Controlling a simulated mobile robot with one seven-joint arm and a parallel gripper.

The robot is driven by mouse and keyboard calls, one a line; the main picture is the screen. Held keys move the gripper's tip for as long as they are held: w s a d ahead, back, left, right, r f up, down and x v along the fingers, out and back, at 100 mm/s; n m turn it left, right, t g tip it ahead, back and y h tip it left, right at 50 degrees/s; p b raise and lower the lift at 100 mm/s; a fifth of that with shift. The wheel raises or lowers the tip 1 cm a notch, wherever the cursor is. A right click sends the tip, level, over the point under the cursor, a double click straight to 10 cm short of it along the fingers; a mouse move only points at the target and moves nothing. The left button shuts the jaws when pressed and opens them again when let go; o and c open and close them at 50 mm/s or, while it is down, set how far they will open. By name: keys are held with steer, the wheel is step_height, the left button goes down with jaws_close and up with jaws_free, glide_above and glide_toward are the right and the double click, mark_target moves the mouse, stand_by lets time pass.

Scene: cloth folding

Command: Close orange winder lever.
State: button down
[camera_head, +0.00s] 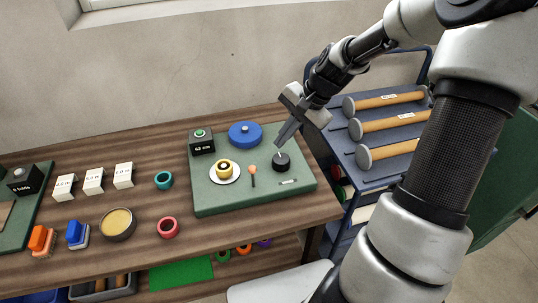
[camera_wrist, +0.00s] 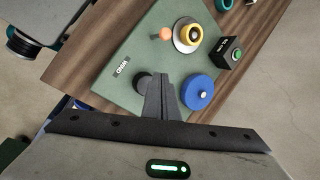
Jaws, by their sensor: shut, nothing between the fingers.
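The lever with an orange knob (camera_head: 252,169) and a short dark stem sits on the green board (camera_head: 225,203), between the white plate and a black round piece. In the wrist view its orange knob (camera_wrist: 166,33) is beyond my fingertips, apart from them. My gripper (camera_head: 279,148) is shut and empty, pointing down beside the black round piece (camera_head: 282,163). In the wrist view the gripper (camera_wrist: 160,84) partly hides that black piece (camera_wrist: 143,82). Whether the fingers touch it I cannot tell. A small label reading WIND (camera_wrist: 122,67) lies on the board.
A yellow ring on a white plate (camera_head: 224,178), a blue disc (camera_head: 245,135) and a black box with a green button (camera_head: 202,142) share the board. White blocks, rings, a bowl and brushes stand on the wooden table (camera_head: 120,259) to the left. A blue cart (camera_head: 349,147) with mallets stands right.

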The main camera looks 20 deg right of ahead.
steer(key=shift+a+f, duration=0.1)
steer(key=shift+a, duration=0.05)
steer(key=b, duration=0.2)
glide_above(267, 174)
step_height(267, 174, down, 9)
steer(key=shift+w+f, duration=0.1)
steer(key=shift+f, duration=0.05)
steer(key=shift+s+a+r+p, duration=0.5)
steer(key=shift+s+a+r, duration=0.2)
steer(key=shift+s+r, duration=0.15)
steer(key=shift+s+a+r, duration=0.35)
steer(key=shift+s+a, duration=0.05)
steer(key=shift+a, duration=0.1)
steer(key=shift+a, duration=0.1)
